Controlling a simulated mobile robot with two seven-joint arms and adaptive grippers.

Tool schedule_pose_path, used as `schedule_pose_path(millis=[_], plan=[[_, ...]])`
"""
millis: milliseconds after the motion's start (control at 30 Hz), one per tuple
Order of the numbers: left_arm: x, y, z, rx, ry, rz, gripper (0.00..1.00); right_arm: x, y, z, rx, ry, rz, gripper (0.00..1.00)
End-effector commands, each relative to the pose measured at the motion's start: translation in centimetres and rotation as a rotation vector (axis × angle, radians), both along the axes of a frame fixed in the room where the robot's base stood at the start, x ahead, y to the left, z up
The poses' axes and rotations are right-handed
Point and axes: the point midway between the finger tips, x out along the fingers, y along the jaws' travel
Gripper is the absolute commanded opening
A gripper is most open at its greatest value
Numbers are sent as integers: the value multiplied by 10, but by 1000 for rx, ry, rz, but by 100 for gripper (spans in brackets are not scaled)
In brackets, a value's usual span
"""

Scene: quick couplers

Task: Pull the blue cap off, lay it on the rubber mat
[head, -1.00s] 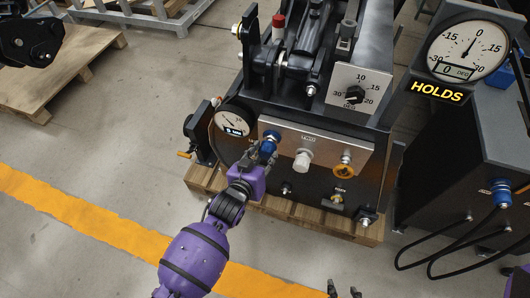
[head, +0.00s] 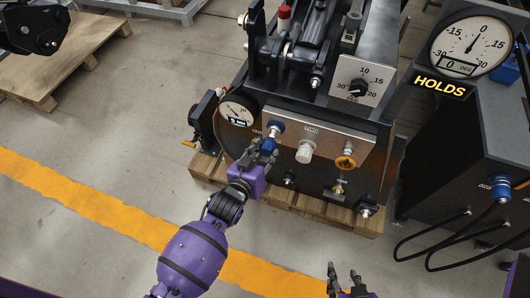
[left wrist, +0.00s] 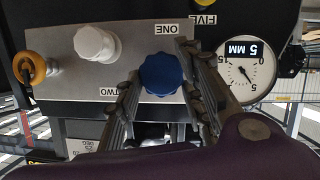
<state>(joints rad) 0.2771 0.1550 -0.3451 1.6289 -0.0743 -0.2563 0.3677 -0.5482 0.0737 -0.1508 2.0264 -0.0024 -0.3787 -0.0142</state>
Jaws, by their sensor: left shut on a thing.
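The blue cap (head: 268,144) is between the fingers of my left gripper (head: 264,152), at the left end of the silver panel. In the left wrist view the blue cap (left wrist: 162,74) shows face-on, with the fingers of my left gripper (left wrist: 165,92) shut on either side of it. I see no rubber mat.
The silver panel (head: 326,142) also carries a white cap (head: 305,151) and an orange-ringed coupler (head: 345,162). A round gauge (head: 236,113) sits left of it. The machine stands on a wooden pallet (head: 206,172). A dark cabinet with hoses stands at right. Floor in front is open.

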Motion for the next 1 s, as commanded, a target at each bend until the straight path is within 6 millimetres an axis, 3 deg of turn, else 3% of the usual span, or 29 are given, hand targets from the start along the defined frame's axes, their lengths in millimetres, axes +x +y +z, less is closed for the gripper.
schedule_pose_path(millis=[167, 633, 1000], plan=[[-2, 1, 0, 0, 0, 0, 4, -1, 0, 0, 0, 2, 0, 40], [-35, 12, 1, 1, -1, 0, 4, 13, 0, 21, 0, -30, 0, 40], [-38, 12, 0, 0, -1, 0, 4, 14, 0, 22, 0, -33, 0, 40]])
